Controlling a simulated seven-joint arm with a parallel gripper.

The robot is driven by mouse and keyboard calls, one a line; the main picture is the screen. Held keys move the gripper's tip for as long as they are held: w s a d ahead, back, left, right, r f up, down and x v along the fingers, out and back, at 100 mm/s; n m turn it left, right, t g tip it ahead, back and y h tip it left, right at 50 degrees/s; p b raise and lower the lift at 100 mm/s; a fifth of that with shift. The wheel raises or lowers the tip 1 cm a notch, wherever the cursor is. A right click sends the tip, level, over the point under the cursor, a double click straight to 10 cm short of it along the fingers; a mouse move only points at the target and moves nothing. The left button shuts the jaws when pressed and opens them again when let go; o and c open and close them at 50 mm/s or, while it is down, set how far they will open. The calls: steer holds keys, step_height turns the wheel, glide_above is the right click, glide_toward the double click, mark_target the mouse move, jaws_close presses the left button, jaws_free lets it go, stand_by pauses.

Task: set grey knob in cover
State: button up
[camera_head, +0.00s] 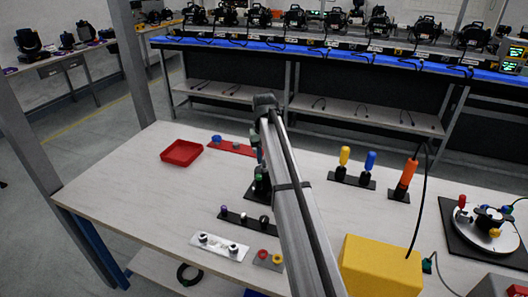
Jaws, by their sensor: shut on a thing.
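My gripper (260,172) points down near the middle of the table, partly hidden behind my arm. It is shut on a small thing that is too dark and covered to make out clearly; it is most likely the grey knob. A dark base (252,193) lies just below my gripper; whether the held thing touches it cannot be told. A white plate (235,252) with small black-and-white knobs lies nearer the front edge, to the left of my arm. I cannot tell which part is the cover.
A red tray (182,152) and a red strip (222,146) with small knobs lie at the back left. A dark strip (236,218) with knobs is in front. Yellow and blue handles, an orange handle (407,174), a yellow box (380,270) and a turntable stand right. The left table is clear.

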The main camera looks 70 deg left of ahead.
steer(key=shift+f, duration=0.55)
steer(key=shift+f, duration=0.1)
stand_by(0.5)
steer(key=o, duration=0.5)
steer(key=shift+o, duration=0.3)
steer(key=o, duration=0.5)
step_height(320, 180, up, 14)
steer(key=shift+f, duration=0.1)
stand_by(0.5)
